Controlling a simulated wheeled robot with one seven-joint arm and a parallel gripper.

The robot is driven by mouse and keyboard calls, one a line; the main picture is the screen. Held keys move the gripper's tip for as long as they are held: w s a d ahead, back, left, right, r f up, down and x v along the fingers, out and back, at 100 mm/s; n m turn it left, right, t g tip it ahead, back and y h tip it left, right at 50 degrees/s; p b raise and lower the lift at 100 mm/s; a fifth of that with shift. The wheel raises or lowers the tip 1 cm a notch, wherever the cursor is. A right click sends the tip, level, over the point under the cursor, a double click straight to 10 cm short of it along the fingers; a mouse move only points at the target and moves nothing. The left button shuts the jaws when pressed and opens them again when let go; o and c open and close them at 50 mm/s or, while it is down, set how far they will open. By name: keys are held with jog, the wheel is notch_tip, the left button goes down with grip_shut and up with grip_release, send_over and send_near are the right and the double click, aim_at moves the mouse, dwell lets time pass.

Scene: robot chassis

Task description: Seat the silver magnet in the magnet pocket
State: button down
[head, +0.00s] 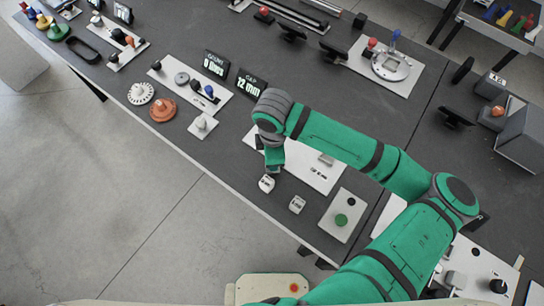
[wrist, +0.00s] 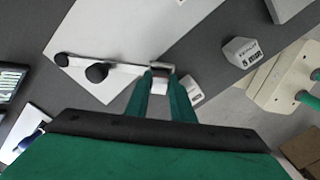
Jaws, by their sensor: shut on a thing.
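My gripper (head: 272,168) is over the front edge of a white board (head: 315,178), and its fingers also show in the wrist view (wrist: 161,80). The fingers are shut on a small pale silver block, the silver magnet (wrist: 160,68), at their tips. A white bar (wrist: 125,67) with black knobs (wrist: 97,73) lies on the board and runs up to the fingertips. The magnet pocket cannot be made out clearly; the fingertips and magnet cover the bar's end. I cannot tell whether the magnet touches the bar.
One white labelled block (head: 266,183) stands just below my gripper, another (head: 297,204) to its right. A pale plate with a green button (head: 341,219) is further right. Small displays (head: 248,84) and a board with discs (head: 190,88) lie to the left.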

jog(key=c, duration=1.5)
grip_release()
jog(key=shift+f, duration=0.1)
jog(key=shift+c, duration=0.2)
notch_tip(320, 180, up, 12)
jog(key=shift+r, duration=0.2)
